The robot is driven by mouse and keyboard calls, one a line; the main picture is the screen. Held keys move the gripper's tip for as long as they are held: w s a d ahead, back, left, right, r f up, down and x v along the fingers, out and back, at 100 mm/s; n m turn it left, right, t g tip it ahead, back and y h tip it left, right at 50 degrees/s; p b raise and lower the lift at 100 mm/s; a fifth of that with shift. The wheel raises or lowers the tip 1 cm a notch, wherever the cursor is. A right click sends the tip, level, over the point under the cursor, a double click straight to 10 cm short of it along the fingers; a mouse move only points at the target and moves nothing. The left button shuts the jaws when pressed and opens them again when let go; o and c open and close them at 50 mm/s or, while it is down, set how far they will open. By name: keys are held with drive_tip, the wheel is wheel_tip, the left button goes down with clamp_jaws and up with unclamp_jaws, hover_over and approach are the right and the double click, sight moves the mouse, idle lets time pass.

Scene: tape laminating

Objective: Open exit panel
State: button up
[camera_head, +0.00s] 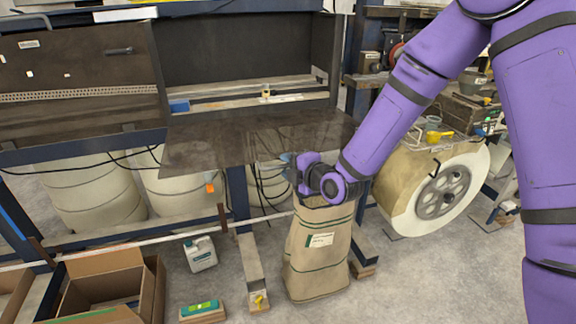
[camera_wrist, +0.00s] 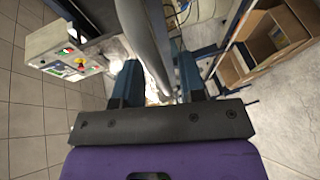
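The exit panel appears to be the smoky, see-through sheet (camera_head: 215,145) jutting out roughly level from the front of the dark machine. My gripper (camera_head: 287,164) is at the sheet's front edge, right of its middle. In the wrist view my gripper (camera_wrist: 157,72) has its two blue fingers apart. A grey bar or edge (camera_wrist: 146,35) runs down between them in that view. I cannot tell whether it is part of the panel or whether the fingers touch it. My purple arm covers the area right of the panel.
A paper sack (camera_head: 318,260) stands below my gripper. A large roll (camera_head: 408,180) is at the right. White drums (camera_head: 95,195) stand under the machine. An open carton (camera_head: 105,285) and a white jug (camera_head: 200,254) are on the floor. A control box (camera_wrist: 65,52) shows in the wrist view.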

drive_tip(key=shift+w+a+f, duration=0.1)
drive_tip(key=shift+w+a, duration=0.1)
drive_tip(key=shift+a, duration=0.05)
clamp_jaws()
wheel_tip(320, 180, up, 7)
drive_tip(key=shift+w+f, duration=0.15)
drive_tip(key=shift+w, duration=0.25)
drive_tip(key=shift+a, duration=0.1)
unclamp_jaws()
drive_tip(key=v, duration=1)
drive_tip(key=shift+s+d, duration=0.3)
